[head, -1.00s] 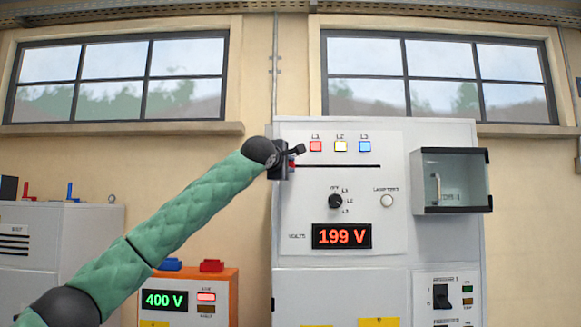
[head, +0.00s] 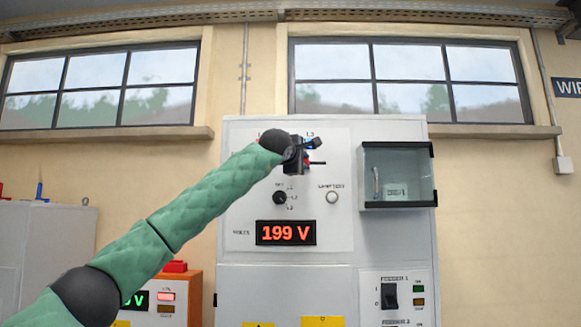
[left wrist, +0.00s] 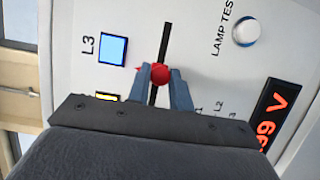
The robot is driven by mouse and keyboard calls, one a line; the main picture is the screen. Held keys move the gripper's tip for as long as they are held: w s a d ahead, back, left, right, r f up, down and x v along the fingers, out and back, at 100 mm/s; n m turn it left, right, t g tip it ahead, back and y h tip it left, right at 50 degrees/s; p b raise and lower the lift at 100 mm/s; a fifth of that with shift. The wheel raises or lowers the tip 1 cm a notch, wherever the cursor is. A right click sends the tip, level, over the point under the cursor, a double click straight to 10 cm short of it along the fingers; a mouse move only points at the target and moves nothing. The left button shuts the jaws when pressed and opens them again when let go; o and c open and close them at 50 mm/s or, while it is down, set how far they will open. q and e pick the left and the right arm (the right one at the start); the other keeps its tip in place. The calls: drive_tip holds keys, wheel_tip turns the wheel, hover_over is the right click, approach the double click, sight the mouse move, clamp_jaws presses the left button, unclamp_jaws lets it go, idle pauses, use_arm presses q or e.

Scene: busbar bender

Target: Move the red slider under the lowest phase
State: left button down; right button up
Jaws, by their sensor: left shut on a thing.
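The red slider (left wrist: 160,74) sits on the black slot (left wrist: 166,38) of the grey cabinet's panel. My left gripper (left wrist: 161,77) is shut on it, with a blue-grey finger on each side. In the left wrist view, turned sideways, the slider is between the yellow lamp (left wrist: 106,97) and the blue L3 lamp (left wrist: 113,48), nearer L3. In the head view my left gripper (head: 305,160) covers most of the lamps and slot. The voltmeter (head: 286,233) reads 199 V. The selector knob (head: 280,197) is below the slot; its setting is unclear. My right gripper is not in view.
A white lamp test button (head: 332,197) is right of the knob. A clear-fronted box (head: 398,176) juts out at the cabinet's right. A feeder switch (head: 390,295) is lower down. An orange unit (head: 180,308) stands at lower left, partly behind my arm.

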use_arm(q)
drive_tip(key=shift+d+f, duration=0.2)
drive_tip(key=shift+d, duration=0.9)
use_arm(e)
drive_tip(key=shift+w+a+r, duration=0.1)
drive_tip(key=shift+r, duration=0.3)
